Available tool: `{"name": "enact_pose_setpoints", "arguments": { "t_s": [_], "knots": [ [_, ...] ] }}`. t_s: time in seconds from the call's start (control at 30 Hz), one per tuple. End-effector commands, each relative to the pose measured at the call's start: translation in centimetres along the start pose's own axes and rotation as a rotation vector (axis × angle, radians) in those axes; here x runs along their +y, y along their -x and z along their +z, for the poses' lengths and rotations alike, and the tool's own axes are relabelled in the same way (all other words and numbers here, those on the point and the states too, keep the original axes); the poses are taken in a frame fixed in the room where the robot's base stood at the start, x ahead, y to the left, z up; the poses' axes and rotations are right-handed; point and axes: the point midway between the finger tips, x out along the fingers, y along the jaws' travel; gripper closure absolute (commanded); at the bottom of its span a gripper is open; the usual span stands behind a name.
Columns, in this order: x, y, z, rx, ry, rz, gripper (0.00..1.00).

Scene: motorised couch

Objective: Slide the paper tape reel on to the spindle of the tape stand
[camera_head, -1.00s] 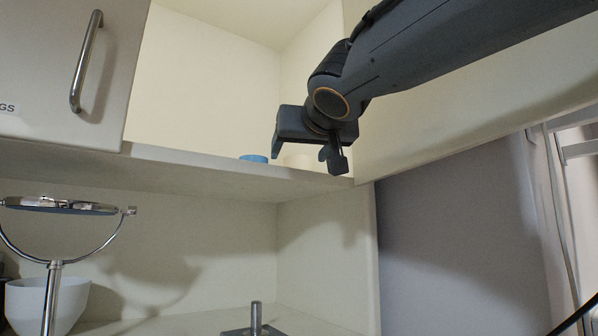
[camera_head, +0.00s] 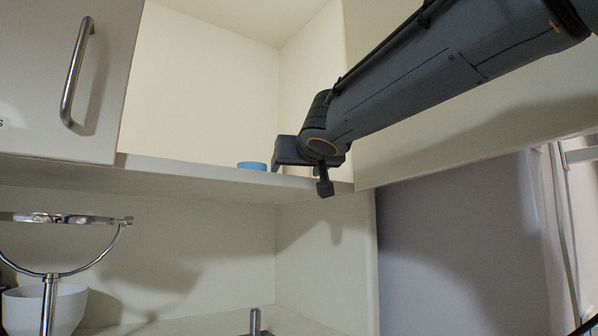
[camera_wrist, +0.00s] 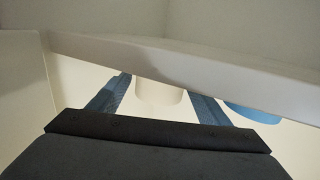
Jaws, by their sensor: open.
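A cream-white roll (camera_wrist: 160,92), which looks like the paper tape reel, shows in the wrist view between my two fingers, partly cut off by a pale board edge. In the head view it is hidden behind my gripper (camera_head: 300,178), which is open at the front edge of the cupboard shelf. Whether the fingers touch the roll I cannot tell. The tape stand's grey metal spindle (camera_head: 255,322) stands upright on the counter below, at the bottom edge of the head view; its base is almost out of frame.
A blue roll (camera_head: 252,166) sits on the shelf (camera_head: 200,172) just left of my gripper; it also shows in the wrist view (camera_wrist: 252,112). A cupboard door (camera_head: 60,80) is at left. A round mirror stand (camera_head: 60,218) and white bowl (camera_head: 45,305) are lower left.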

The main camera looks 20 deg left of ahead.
Motion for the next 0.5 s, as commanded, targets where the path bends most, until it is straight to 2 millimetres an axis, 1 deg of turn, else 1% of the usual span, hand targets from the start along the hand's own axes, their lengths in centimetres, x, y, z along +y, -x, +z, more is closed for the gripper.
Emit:
{"name": "enact_pose_setpoints", "arguments": {
  "t_s": [0.07, 0.17, 0.2, 0.33, 0.5],
  "knots": [
    [0.01, 0.01, 0.02, 0.0, 0.0, 0.0, 0.29],
    [0.06, 0.02, 0.02, 0.0, 0.0, 0.001, 0.44],
    [0.08, 0.02, 0.02, 0.0, 0.0, 0.001, 0.51],
    [0.13, 0.03, 0.02, 0.0, 0.0, 0.002, 0.73],
    [0.15, 0.04, 0.0, 0.0, 0.0, 0.002, 0.74]
  ]
}}
